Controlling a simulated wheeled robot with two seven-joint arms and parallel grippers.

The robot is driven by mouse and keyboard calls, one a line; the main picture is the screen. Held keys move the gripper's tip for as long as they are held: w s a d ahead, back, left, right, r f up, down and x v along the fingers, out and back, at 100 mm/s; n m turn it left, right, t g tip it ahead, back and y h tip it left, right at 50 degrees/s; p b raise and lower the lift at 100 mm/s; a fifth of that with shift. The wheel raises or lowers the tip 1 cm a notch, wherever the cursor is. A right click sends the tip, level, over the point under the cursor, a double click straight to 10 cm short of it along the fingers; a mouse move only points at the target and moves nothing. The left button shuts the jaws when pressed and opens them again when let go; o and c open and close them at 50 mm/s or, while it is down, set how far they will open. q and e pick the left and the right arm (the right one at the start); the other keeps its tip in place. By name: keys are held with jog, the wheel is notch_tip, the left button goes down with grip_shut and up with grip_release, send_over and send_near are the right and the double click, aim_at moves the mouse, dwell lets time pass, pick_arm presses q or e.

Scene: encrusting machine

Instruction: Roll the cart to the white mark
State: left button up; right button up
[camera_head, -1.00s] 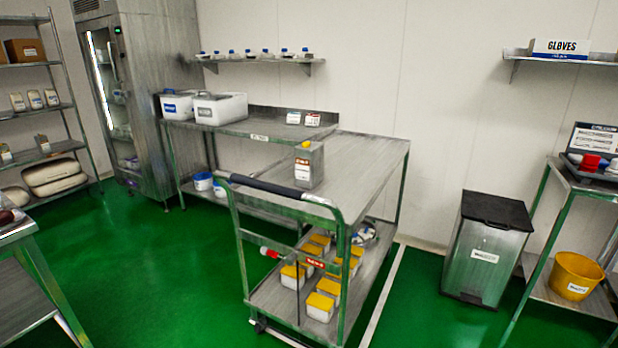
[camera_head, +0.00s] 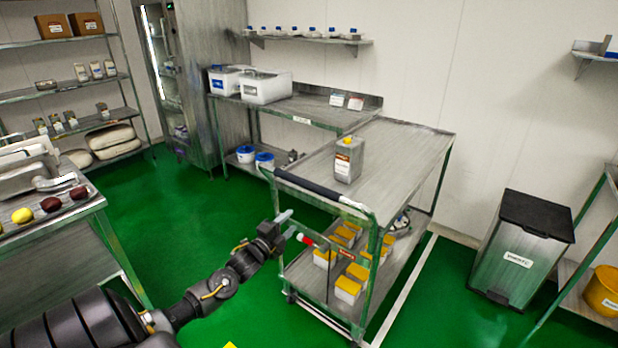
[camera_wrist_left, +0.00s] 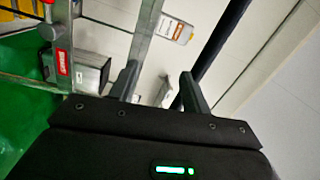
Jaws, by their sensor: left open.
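The cart (camera_head: 400,144) is a grey metal trolley with a black-gripped push handle (camera_head: 312,185) on its left side. A metal can with a yellow cap (camera_head: 349,160) stands on its top, and several yellow-lidded tubs (camera_head: 348,289) sit on its lower shelf. The white mark (camera_head: 405,290) is a floor line along the cart's right side. In the left wrist view the black handle bar (camera_wrist_left: 212,50) and the can (camera_wrist_left: 172,28) show beyond the open fingers (camera_wrist_left: 160,84). My right gripper is not in view.
A wall bench (camera_head: 290,108) with white bins stands behind the cart. A bin with a black lid (camera_head: 520,247) stands to the right. A table with food items (camera_head: 60,215) is at the left. Green floor lies open between that table and the cart.

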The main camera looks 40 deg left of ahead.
pick_arm(q)
jog(key=m+t, duration=0.2)
send_near(309, 182)
jog(key=a, duration=0.2)
jog(key=f+p+x, duration=0.1)
jog(key=p+x, duration=0.1)
jog(key=x, duration=0.9)
jog(key=shift+w+d+f+h, duration=0.15)
jog(key=shift+w+d+h, duration=0.2)
jog(key=shift+w+h, duration=0.05)
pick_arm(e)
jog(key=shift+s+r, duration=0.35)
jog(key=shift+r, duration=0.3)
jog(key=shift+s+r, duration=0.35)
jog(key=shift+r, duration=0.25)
pick_arm(q)
jog(key=shift+c, duration=0.5)
grip_shut()
